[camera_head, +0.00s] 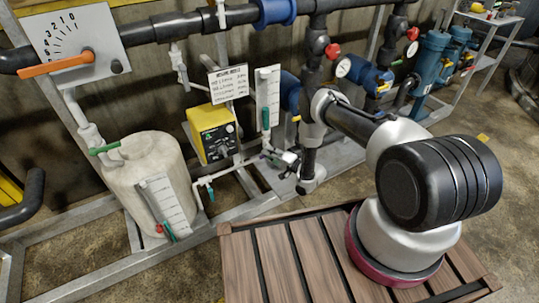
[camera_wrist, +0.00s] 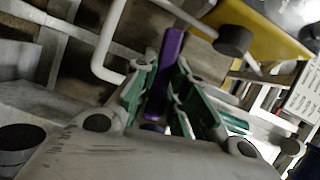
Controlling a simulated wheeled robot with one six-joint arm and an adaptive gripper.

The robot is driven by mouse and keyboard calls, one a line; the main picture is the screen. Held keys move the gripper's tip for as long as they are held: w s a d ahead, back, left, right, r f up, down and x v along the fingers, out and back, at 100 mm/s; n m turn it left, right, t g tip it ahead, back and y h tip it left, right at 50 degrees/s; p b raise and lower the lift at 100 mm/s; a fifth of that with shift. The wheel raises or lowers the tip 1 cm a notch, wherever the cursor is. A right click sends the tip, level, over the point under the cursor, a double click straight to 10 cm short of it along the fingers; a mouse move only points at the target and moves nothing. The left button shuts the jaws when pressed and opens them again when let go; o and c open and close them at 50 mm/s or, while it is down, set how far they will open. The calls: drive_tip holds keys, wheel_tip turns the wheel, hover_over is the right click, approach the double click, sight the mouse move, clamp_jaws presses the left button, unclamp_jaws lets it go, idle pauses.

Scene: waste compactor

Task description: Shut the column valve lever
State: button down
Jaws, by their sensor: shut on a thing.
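A purple lever (camera_wrist: 173,58) shows in the wrist view, running up between the two green-sided fingers of my gripper (camera_wrist: 165,72), which is shut on it. In the head view, the lever is very small, below the graduated column (camera_head: 267,98) on the white piping. My gripper (camera_head: 278,160) is there too, with my arm reaching in from the right. The fingers and wrist hide part of the lever and its valve body.
The yellow pump box (camera_head: 212,132) and a sign (camera_head: 228,83) are close to the left of the column. A white tank (camera_head: 153,185) stands farther left. Dark pipes and a red-knobbed valve (camera_head: 332,50) are behind my arm. A slatted wooden platform (camera_head: 285,262) lies in front.

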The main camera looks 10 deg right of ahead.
drive_tip(key=shift+r+m, duration=0.15)
drive_tip(key=shift+m, duration=0.75)
drive_tip(key=c, duration=1.4)
unclamp_jaws()
drive_tip(key=shift+d, duration=0.1)
drive_tip(key=v, duration=1.1)
drive_tip(key=shift+s+d+f, duration=0.25)
drive_tip(key=shift+s+d, duration=0.05)
drive_tip(key=shift+s, duration=0.05)
